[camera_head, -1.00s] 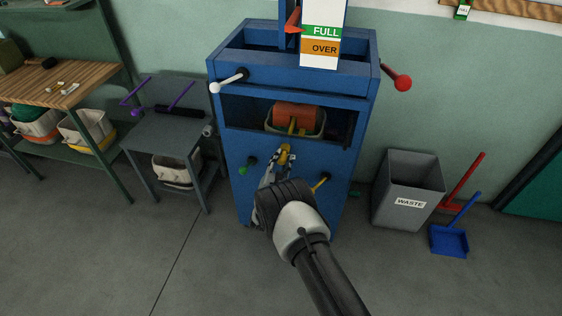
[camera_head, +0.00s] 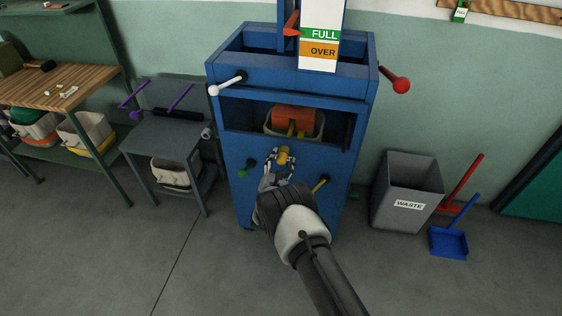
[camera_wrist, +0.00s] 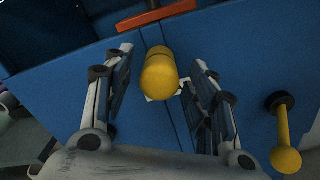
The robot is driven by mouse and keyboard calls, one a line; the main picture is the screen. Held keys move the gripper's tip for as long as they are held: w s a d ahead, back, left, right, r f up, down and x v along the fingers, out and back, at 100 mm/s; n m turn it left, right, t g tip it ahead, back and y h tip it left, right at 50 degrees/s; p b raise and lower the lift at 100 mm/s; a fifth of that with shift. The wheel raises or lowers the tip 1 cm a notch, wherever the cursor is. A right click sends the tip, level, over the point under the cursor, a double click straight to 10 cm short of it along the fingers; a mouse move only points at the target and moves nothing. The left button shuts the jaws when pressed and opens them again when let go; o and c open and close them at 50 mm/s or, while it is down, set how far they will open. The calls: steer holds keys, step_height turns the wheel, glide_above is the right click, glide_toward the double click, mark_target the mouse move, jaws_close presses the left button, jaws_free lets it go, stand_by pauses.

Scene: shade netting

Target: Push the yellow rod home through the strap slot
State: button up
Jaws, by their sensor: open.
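A thick yellow rod end (camera_wrist: 159,75) sticks out from the blue press front, with a small white patch behind it. It also shows in the head view (camera_head: 284,155). A thin dark vertical line runs down the blue panel (camera_wrist: 178,117) behind the rod; I cannot tell whether it is the strap slot. My gripper (camera_wrist: 160,68) is open, one finger on each side of the rod with visible gaps. In the head view my gripper (camera_head: 281,159) is at the press's front. How deep the rod sits is hidden.
A second yellow handle (camera_wrist: 285,145) with a black collar stands to the right. A green knob (camera_head: 243,172) is left on the blue press (camera_head: 235,203). An orange roll (camera_head: 296,118) sits in the opening above. A grey waste bin (camera_head: 408,180) stands right.

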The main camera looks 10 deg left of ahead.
steer(key=shift+s, duration=0.1)
steer(key=s, duration=1.1)
steer(key=shift+s+a, duration=0.4)
steer(key=shift+a, duration=0.05)
